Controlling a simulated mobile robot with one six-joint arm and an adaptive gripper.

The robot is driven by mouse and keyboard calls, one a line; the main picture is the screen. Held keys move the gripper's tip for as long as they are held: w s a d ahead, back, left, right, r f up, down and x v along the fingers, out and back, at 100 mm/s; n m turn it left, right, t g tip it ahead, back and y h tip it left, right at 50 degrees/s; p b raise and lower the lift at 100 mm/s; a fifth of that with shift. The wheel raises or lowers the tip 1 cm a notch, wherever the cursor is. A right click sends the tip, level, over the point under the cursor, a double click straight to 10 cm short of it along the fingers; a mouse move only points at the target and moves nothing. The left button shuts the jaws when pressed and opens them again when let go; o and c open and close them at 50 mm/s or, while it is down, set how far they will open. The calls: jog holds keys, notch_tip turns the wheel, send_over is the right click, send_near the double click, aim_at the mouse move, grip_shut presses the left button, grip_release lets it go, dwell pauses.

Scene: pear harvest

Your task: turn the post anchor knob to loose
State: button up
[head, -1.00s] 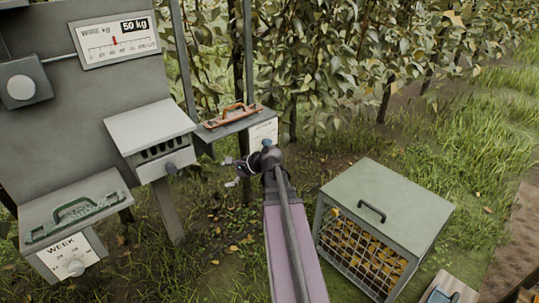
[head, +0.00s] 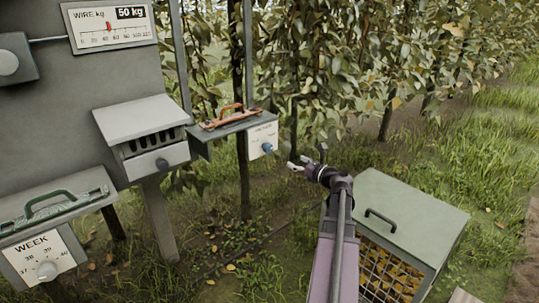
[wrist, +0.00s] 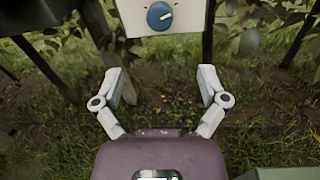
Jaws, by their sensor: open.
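The post anchor knob (head: 267,148) is a blue round knob on a small white plate (head: 259,134) under a shelf on the post. In the wrist view the blue knob (wrist: 160,17) is at the top centre, and its white pointer mark points right. The print on the plate is too small to read surely. My gripper (head: 306,160) is open and empty, to the right of the knob in the head view and apart from it. In the wrist view my gripper (wrist: 160,86) has its fingers spread below the knob, with nothing between them.
An orange-handled tool (head: 228,116) lies on the shelf above the plate. A grey board (head: 95,85) with a wire gauge and a week dial (head: 48,270) stands left. Foliage is behind.

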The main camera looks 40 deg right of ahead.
aim_at(270, 149)
jog(key=shift+w, duration=0.1)
dwell(0.3)
jog(key=w, duration=0.9)
jog(key=w+a, duration=0.1)
jog(key=w, duration=0.3)
jog(key=shift+w+a, duration=0.1)
jog(key=shift+w, duration=0.2)
jog(key=c, duration=1.1)
